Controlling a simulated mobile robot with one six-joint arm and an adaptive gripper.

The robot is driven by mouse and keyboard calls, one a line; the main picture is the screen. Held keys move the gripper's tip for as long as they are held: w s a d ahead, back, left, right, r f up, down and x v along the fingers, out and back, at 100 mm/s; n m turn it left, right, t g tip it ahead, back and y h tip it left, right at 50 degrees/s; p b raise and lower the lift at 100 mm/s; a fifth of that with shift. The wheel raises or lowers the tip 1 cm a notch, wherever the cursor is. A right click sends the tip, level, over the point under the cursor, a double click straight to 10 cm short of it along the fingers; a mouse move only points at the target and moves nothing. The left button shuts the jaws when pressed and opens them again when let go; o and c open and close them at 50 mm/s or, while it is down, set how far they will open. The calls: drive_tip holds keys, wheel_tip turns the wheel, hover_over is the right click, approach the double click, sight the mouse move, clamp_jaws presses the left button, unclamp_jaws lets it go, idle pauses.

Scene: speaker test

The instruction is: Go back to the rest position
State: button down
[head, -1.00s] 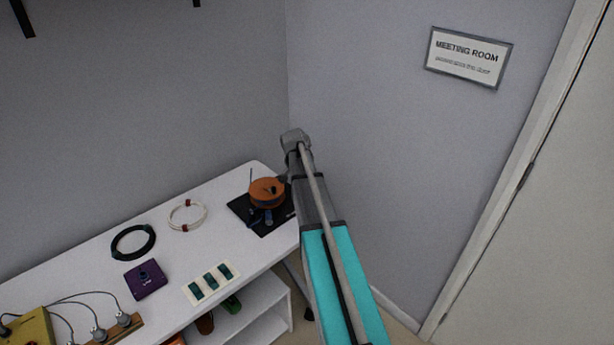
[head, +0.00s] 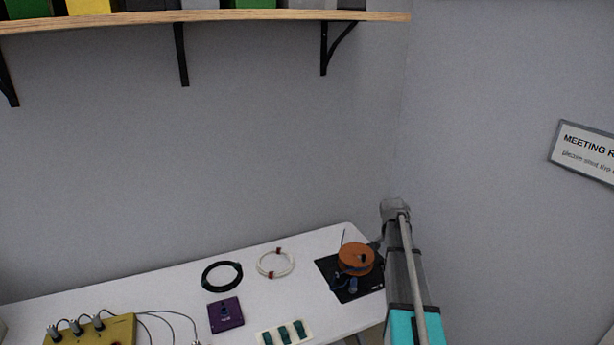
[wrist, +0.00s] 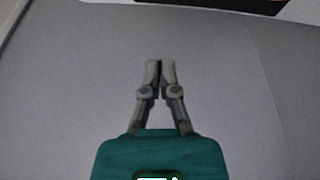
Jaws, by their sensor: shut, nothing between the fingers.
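My gripper (wrist: 160,66) shows in the wrist view with its two grey fingers close together and nothing between them. It points at a plain grey wall and is clear of any object. In the head view my arm stands at the right end of the white table (head: 180,300), in front of the room's corner. My fingers cannot be made out in the head view.
An orange spool (head: 356,257) sits on a black mat (head: 368,284) close to my arm. A black cable ring (head: 222,276), a white cable ring (head: 276,264), a purple box (head: 226,315) and a yellow box (head: 112,330) are on the table. A wooden shelf (head: 210,16) hangs above.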

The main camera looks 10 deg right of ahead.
drive_tip(key=s+a+r+n+y+p, duration=0.1)
drive_tip(key=s+a+n, duration=0.3)
drive_tip(key=s+a, duration=0.3)
drive_tip(key=s+a+r+n+y+p, duration=0.1)
drive_tip(key=s+a+n, duration=0.4)
drive_tip(key=a, duration=0.9)
drive_tip(key=s+a+r+n+g+y+p, duration=0.1)
drive_tip(key=s+a+n+p, duration=0.1)
drive_tip(key=s+a+n, duration=0.3)
drive_tip(key=s+a, duration=0.4)
drive_tip(key=a, duration=0.2)
drive_tip(key=shift+s+y, duration=0.2)
drive_tip(key=shift+y, duration=0.1)
drive_tip(key=shift+d, duration=0.1)
